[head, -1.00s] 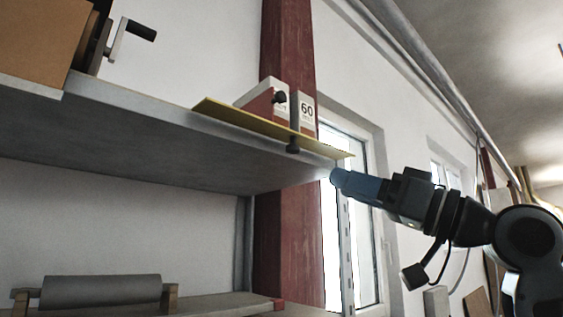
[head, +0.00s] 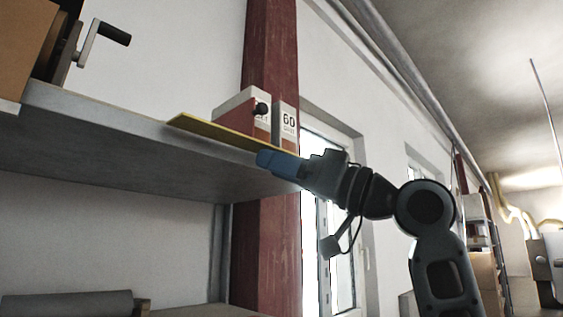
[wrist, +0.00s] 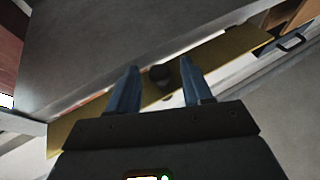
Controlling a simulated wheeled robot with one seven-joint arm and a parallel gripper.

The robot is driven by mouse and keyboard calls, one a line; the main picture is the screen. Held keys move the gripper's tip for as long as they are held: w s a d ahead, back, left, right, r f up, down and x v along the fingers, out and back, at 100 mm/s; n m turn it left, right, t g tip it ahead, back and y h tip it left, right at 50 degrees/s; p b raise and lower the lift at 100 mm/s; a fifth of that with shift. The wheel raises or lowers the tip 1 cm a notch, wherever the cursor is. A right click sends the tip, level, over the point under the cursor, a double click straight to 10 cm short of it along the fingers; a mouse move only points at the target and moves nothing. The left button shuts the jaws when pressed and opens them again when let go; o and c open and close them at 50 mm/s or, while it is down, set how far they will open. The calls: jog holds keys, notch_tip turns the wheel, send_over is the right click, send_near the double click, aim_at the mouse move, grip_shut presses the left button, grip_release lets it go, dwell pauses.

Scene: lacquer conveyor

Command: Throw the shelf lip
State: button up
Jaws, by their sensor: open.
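The shelf lip is a thin yellow strip (head: 215,130) along the front edge of the grey shelf; it also crosses the wrist view at a slant (wrist: 232,52). A dark round knob (wrist: 161,75) on the strip shows between my two blue fingers in the wrist view. My gripper (head: 265,160) is at the right part of the strip in the head view, its fingers (wrist: 160,72) open on either side of the knob. I cannot tell whether they touch it. The fingers hide the knob and the strip's right end in the head view.
A red-and-white box with a black knob (head: 237,110) and a block marked 60 (head: 287,124) stand behind the strip. A crank handle (head: 104,36) is at upper left. A red post (head: 268,50) rises behind the shelf (head: 110,145). A dark roller (head: 65,303) lies below.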

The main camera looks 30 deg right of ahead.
jog(key=shift+c, duration=0.5)
grip_shut()
